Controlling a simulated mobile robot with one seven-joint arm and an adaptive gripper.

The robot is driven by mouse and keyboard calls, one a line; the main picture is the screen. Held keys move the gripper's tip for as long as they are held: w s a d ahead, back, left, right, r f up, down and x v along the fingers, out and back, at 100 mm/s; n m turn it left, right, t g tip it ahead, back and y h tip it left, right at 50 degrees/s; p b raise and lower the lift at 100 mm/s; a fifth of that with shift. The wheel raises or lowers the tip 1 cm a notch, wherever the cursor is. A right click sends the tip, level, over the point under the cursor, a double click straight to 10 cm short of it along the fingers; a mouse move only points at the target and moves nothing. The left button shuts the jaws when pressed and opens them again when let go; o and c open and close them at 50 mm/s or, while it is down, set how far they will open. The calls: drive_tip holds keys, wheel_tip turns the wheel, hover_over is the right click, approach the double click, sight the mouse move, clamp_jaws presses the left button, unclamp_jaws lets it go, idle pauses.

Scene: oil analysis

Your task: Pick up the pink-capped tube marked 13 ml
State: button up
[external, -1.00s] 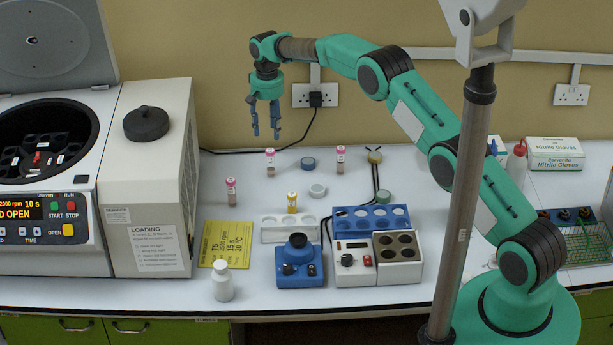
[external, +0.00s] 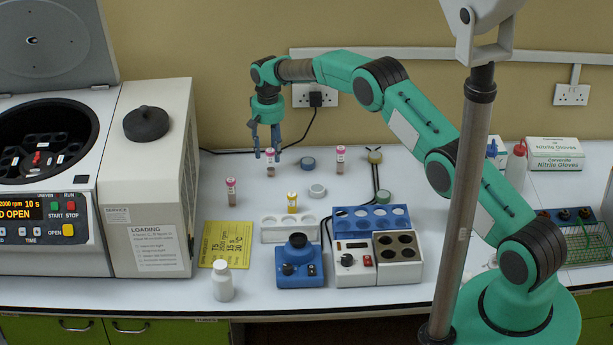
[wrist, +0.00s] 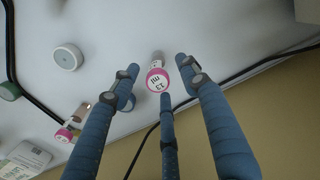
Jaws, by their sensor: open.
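The pink-capped tube marked 13 ml (wrist: 157,80) stands upright between my gripper's spread blue fingers in the wrist view, its cap label facing the camera. In the external view, a pink-capped tube (external: 270,168) stands directly under my gripper (external: 265,150), with the fingertips at about its cap. My gripper (wrist: 157,85) is open and not closed on anything. A second pink-capped tube (external: 231,191) stands to the left and a third (external: 340,160) to the right in the external view. Their markings cannot be read there.
A yellow-capped tube (external: 292,202) stands at the white rack (external: 272,234). Loose caps (external: 317,190) lie on the bench nearby. The black cable (external: 235,152) runs behind the tubes along the wall.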

sight(271, 162)
drive_tip(key=shift+f, duration=0.1)
drive_tip(key=shift+s+d+f, duration=0.1)
drive_tip(key=shift+f, duration=2.4)
drive_tip(key=c, duration=1)
